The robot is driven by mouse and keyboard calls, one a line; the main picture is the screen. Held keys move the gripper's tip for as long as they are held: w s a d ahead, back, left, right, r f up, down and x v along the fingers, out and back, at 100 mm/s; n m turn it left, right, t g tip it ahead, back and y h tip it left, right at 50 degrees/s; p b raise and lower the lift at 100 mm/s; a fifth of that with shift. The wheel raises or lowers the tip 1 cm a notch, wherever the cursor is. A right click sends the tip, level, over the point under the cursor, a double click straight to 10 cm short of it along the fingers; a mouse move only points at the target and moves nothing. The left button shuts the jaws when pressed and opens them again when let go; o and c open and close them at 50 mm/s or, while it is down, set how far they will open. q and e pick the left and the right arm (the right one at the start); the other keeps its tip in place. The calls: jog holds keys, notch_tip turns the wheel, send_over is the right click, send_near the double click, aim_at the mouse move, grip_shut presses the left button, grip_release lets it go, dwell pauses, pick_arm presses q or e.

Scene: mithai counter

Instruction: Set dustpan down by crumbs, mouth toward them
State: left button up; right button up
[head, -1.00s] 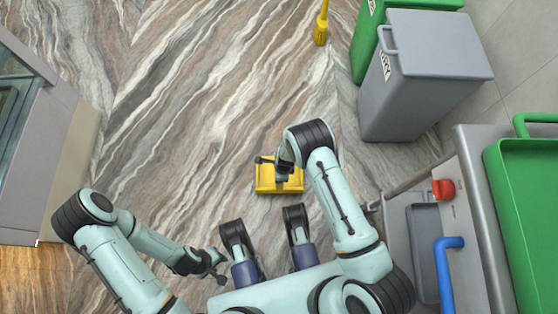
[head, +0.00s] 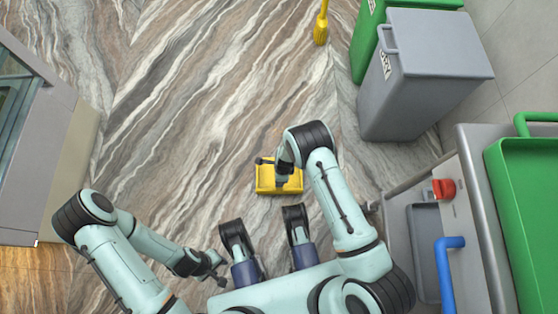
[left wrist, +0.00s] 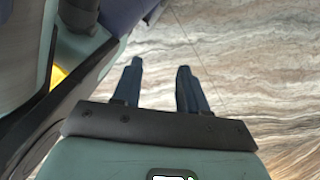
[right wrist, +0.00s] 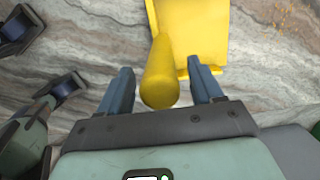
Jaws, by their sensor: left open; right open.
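The yellow dustpan (head: 264,185) lies on the floor below my right arm in the head view. In the right wrist view its flat pan (right wrist: 205,30) is at the top, and its rounded handle points toward me between the fingers. My right gripper (right wrist: 160,72) is open around the handle, with a gap on both sides. Faint orange specks, seemingly the crumbs (right wrist: 285,14), lie on the floor to the right of the pan. My left gripper (left wrist: 159,75) is open and empty above bare floor; it also shows in the head view (head: 219,272).
A grey bin (head: 420,85) and a green bin (head: 366,40) stand at upper right. A yellow upright tool (head: 321,28) is at the top. A counter with a green tray (head: 530,210) is at right, a cabinet (head: 60,150) at left. The floor between is clear.

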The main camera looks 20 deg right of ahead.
pick_arm(q)
jog(key=w+d+r+t+p, duration=0.1)
jog(key=w+r+t+p, duration=0.1)
jog(key=w, duration=0.5)
notch_tip(320, 180, up, 3)
jog(key=shift+w+f+m+t+p, duration=0.2)
jog(key=shift+w+m+t+p, duration=0.15)
jog(key=shift+p, duration=0.5)
pick_arm(e)
jog(key=r, duration=0.4)
jog(key=d+r, duration=0.1)
jog(key=r, duration=0.6)
jog(key=shift+s+d+r, duration=0.15)
jog(key=shift+s+r, duration=0.05)
jog(key=shift+r, duration=0.1)
pick_arm(q)
jog(key=shift+r, duration=0.1)
pick_arm(e)
jog(key=shift+s, duration=0.1)
